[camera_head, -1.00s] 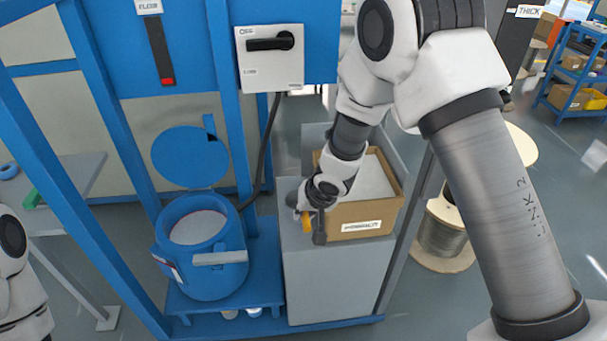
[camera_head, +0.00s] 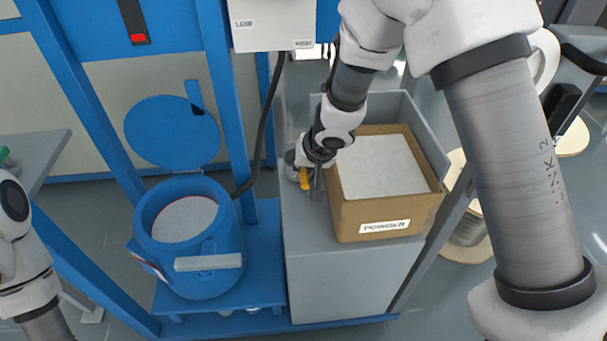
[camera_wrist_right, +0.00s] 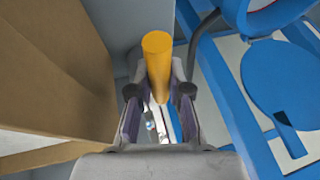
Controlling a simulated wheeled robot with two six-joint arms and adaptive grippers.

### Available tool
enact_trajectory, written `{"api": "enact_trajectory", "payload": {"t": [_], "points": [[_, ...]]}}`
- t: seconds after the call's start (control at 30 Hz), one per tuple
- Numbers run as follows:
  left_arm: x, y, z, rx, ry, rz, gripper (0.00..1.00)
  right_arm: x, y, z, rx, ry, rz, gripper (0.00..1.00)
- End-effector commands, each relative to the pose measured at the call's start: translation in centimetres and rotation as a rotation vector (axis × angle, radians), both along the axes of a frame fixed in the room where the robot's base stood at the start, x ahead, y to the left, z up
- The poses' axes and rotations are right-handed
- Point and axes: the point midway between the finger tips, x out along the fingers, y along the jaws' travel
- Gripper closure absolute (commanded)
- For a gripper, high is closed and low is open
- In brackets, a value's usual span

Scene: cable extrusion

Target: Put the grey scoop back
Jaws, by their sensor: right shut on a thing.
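My right gripper (camera_head: 311,178) is shut on an orange handle (camera_head: 305,179), which appears to be that of the grey scoop, at the left side of the cardboard powder box (camera_head: 385,228). In the right wrist view, the handle (camera_wrist_right: 158,62) stands up between the fingers (camera_wrist_right: 158,95). A small grey rounded part (camera_head: 290,160) shows beside the gripper in the head view; most of the scoop is hidden. The box holds a pale fill (camera_head: 383,168). My left arm shows at the left edge, but its gripper is out of view.
The box stands on a grey cabinet (camera_head: 335,280) with a raised rim behind and right. An open blue hopper (camera_head: 200,265) with pale contents stands to the left, its round lid (camera_head: 170,135) raised. A black cable (camera_head: 262,135) and blue posts stand between them.

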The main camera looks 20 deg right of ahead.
Motion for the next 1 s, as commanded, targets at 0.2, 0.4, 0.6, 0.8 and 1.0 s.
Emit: {"api": "enact_trajectory", "payload": {"t": [0.2, 0.4, 0.6, 0.8, 1.0], "points": [[0.1, 0.0, 0.2, 0.0, -0.001, 0.0, 0.6, 0.0, 0.0, 0.1, -0.001, 0.001, 0.0, 1.0], [0.1, 0.0, 0.1, 0.0, -0.001, 0.0, 0.6, -0.1, 0.0, -0.2, -0.001, 0.002, 0.001, 0.57], [0.1, 0.0, 0.0, 0.0, -0.001, 0.0, 0.6, -0.1, 0.0, -0.1, -0.001, 0.002, 0.001, 0.57], [0.1, 0.0, 1.0, 0.0, -0.001, 0.0, 0.6, -0.3, -0.1, 1.2, -0.001, 0.001, 0.0, 0.57], [0.1, 0.0, 3.9, 0.0, -0.001, 0.0, 0.6, -2.3, -0.5, 5.8, 0.0, 0.0, -0.001, 0.57]]}}
